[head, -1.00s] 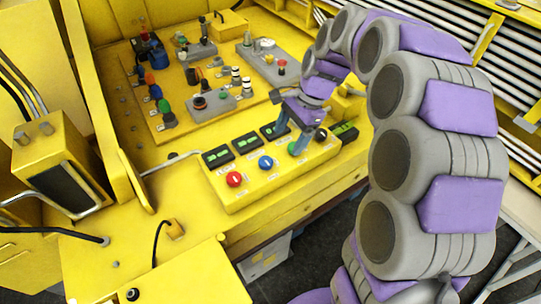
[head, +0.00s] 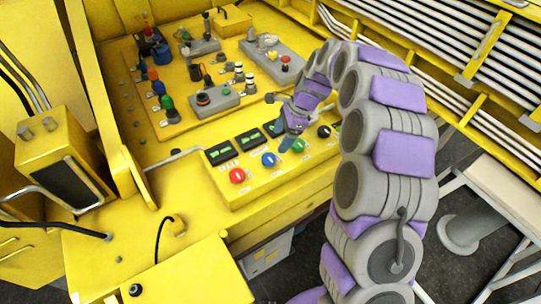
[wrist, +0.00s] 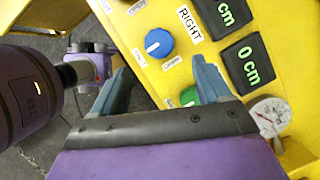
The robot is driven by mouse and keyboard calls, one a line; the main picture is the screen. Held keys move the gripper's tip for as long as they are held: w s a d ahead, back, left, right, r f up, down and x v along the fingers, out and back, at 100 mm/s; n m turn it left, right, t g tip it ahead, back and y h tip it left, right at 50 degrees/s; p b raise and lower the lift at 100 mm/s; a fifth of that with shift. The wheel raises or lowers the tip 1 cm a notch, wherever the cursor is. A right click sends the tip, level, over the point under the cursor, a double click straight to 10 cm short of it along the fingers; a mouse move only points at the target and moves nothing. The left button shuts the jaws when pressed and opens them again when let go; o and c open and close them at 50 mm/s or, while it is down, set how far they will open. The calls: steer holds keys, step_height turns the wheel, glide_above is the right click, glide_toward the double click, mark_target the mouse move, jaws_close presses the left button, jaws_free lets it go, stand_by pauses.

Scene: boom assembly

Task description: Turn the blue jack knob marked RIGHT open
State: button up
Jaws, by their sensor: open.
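The blue jack knob (wrist: 159,43) shows in the wrist view with a white pointer line and a RIGHT label (wrist: 190,22) beside it. In the head view the blue knob (head: 268,159) sits between the red and green knobs on the yellow panel front. My gripper (head: 282,141) is open and empty, above the panel near the blue and green knobs. In the wrist view the blue knob lies beyond my gripper's fingertips (wrist: 162,66), between their directions. The fingers do not touch it.
A green knob (wrist: 190,95) is partly hidden near my right finger in the wrist view. The red knob (head: 237,175) and black knob (head: 324,131) flank the row. Dark displays (wrist: 249,62) reading 0 cm line the panel. A pressure gauge (wrist: 268,115) sits at the right.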

mark_target(269, 157)
steer(key=b+x, duration=0.1)
steer(key=x, duration=0.8)
steer(key=shift+s+f, duration=0.1)
steer(key=shift+f, duration=0.15)
steer(key=c, duration=1)
